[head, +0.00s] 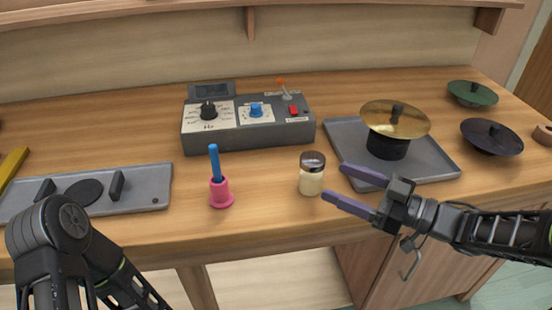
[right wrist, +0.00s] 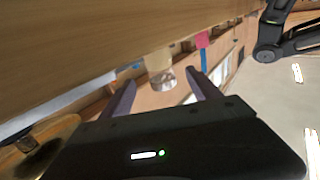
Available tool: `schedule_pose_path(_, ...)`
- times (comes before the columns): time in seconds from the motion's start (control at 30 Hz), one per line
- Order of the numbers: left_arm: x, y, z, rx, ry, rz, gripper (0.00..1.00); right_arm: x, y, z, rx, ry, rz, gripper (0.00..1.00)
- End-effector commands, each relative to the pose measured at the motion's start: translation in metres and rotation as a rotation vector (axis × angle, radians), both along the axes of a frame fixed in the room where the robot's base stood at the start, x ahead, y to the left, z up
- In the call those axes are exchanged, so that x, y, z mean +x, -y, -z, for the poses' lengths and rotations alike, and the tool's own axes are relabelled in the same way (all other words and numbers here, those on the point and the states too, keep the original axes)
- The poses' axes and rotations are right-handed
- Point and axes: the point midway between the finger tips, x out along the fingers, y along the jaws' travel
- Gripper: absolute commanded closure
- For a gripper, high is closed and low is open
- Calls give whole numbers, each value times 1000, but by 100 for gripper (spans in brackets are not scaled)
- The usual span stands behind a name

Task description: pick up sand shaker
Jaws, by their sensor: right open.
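The sand shaker (head: 312,175) is a small clear jar with pale sand and a dark brown lid. It stands upright on the wooden counter, right of centre in the head view. My right gripper (head: 333,182) is open, its two purple fingers pointing left at the jar from its right side. The fingertips are close to the jar; whether they touch it I cannot tell. In the right wrist view the shaker (right wrist: 160,68) appears ahead, between and beyond the open fingers (right wrist: 165,82). My left arm shows at lower left, but its gripper is not in view.
A pink holder (head: 221,193) with a blue stick stands left of the shaker. A grey control box (head: 248,130) is behind it. A grey tray (head: 440,167) with a brass cymbal (head: 385,118) lies behind my right gripper. The counter's front edge is close to the shaker.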

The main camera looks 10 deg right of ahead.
Motion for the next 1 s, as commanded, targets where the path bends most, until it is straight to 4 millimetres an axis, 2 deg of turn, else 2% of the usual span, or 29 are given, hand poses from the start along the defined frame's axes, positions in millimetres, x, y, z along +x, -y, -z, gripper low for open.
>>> schedule_pose_path(0.33,-1,1,0,-1,-1,3,64,0,0,0,0,0,1,28)
schedule_pose_path(0.6,-1,1,0,-1,-1,2,64,15,-19,0,-1,-1,0,28)
schedule_pose_path(1.0,-1,1,0,-1,0,1,64,19,-24,0,0,0,1,28)
